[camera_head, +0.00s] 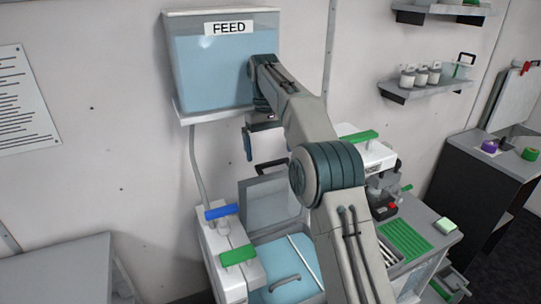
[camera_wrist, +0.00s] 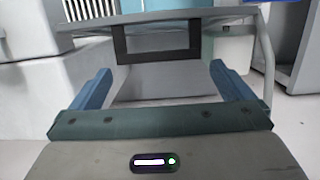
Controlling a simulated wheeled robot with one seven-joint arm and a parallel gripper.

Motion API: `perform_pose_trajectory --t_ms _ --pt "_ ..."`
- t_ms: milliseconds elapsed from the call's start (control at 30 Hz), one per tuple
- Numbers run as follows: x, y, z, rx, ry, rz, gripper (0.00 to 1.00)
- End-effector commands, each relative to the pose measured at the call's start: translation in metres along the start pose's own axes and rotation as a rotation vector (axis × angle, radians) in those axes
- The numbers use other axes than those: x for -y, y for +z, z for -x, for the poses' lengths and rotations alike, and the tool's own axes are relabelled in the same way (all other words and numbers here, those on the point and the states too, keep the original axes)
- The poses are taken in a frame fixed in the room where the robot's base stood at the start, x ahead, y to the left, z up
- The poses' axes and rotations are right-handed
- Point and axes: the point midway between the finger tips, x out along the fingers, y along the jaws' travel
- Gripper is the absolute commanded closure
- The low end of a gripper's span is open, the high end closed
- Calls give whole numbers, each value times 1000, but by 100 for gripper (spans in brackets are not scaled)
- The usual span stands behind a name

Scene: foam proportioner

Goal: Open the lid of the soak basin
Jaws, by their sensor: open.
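The soak basin (camera_head: 283,268) holds blue liquid, with a rod and a curved grey piece showing at it. Its grey see-through lid (camera_head: 268,203) stands raised at the back, with a black loop handle (camera_head: 270,166) at its top edge. In the wrist view the dark handle (camera_wrist: 120,45) hangs ahead from the edge of a grey panel (camera_wrist: 210,17), which looks like the lid. My gripper (camera_head: 250,146) is above the raised lid, below the FEED tank. Its blue fingers (camera_wrist: 161,70) are apart with nothing held. The handle lies ahead of them; contact is not visible.
The FEED tank (camera_head: 222,60) hangs on the wall just above my gripper, with a hose running down from it. Blue and green handled valves (camera_head: 238,256) stand left of the basin. A green ribbed rack (camera_head: 405,239) is at the right.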

Motion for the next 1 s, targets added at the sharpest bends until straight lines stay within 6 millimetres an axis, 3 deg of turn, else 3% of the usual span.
perform_pose_trajectory --t_ms 300,500,700,1000 --pt "-51 52 32 -4 1 -3 0" --pt "-74 77 49 -3 1 -1 0" --pt "-85 88 56 -2 1 0 0" --pt "-86 89 57 -1 1 1 0"
